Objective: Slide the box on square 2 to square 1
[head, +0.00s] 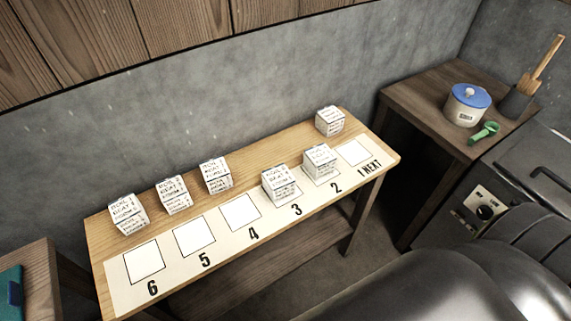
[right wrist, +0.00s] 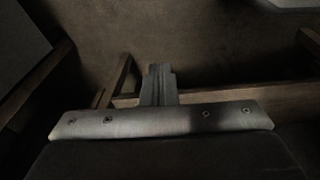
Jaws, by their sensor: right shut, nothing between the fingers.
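A white printed box (head: 319,163) sits on square 2 of the white numbered strip on the wooden bench (head: 290,137). Square 1 (head: 354,152), marked "1 NEXT", is empty, to the right of that box. Another white box (head: 281,183) sits on square 3. In the right wrist view my right gripper (right wrist: 158,72) is shut and empty, pointing over the dark floor, with no box near it. Neither gripper shows in the head view, and my left gripper is not in view.
Squares 4, 5 and 6 (head: 144,262) are empty. A box (head: 329,120) stands behind square 1, and several more stand at the back left. A side table (head: 420,95) at right holds a blue-lidded pot (head: 466,104), a green object (head: 484,133) and a wooden-handled tool (head: 531,78).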

